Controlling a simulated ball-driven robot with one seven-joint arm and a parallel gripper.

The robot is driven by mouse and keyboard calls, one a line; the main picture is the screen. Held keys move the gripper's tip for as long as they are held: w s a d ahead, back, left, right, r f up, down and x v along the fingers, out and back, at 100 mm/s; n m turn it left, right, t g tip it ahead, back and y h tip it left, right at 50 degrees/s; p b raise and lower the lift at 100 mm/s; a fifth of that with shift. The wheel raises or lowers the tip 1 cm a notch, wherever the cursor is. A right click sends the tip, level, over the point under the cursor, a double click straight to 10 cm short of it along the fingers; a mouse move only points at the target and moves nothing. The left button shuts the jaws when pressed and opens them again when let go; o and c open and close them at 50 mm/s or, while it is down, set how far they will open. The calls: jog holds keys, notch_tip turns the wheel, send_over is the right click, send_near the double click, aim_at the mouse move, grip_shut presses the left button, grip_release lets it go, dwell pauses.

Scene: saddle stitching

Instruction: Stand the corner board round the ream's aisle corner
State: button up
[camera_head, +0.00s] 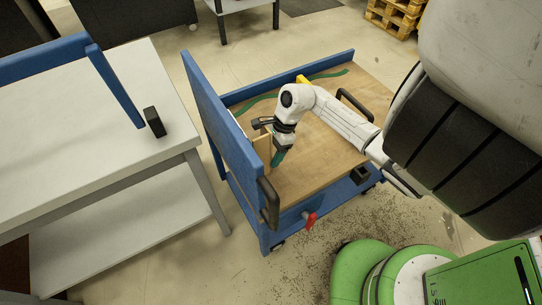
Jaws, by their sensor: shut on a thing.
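My gripper (281,147) points down over the wooden deck of a blue cart (318,160), close to the cart's tall blue side panel (222,118). A tan upright board (262,148), which looks like the corner board, stands at the gripper's left side, near the panel. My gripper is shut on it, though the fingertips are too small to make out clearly. A short green piece shows just below the gripper; I cannot tell what it is. I cannot make out the ream; my gripper and the board may hide it.
A green strap (330,75) lies along the deck's far side by a yellow item (302,80). The deck's right and front parts are largely clear. A black handle (269,202) and a red lever (309,219) are at the cart's near end. A grey table (95,115) stands left.

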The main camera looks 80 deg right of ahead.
jog(key=shift+s+f, duration=0.1)
jog(key=shift+f, duration=1.2)
jog(key=shift+f, duration=0.15)
jog(key=o, duration=1)
jog(key=shift+o, duration=0.2)
jog(key=v, duration=1.2)
